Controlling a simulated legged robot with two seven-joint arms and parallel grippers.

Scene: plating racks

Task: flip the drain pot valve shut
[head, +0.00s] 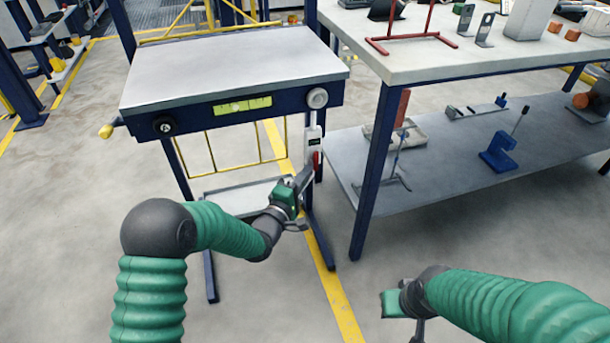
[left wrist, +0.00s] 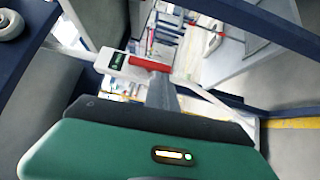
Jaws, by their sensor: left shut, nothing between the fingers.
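The valve is a white block (head: 312,140) with a dark label and a red handle (head: 317,161). It hangs at the right front leg of the small blue-framed table. In the left wrist view the white block (left wrist: 114,62) lies left of the red handle (left wrist: 150,64), which points right. My left gripper (head: 307,174) is shut and empty, with its tips close beside the red handle; I cannot tell if they touch. The wrist view shows the grey fingers (left wrist: 161,92) just below the handle. My right gripper (head: 418,331) is low at the bottom right, away from the valve, its fingers partly cut off.
The small table's grey top (head: 230,65) is bare, with a yellow-green level strip (head: 243,106) and a round knob (head: 317,97) on its front. A larger workbench (head: 400,62) with a lower shelf (head: 450,165) stands right. The floor between is open.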

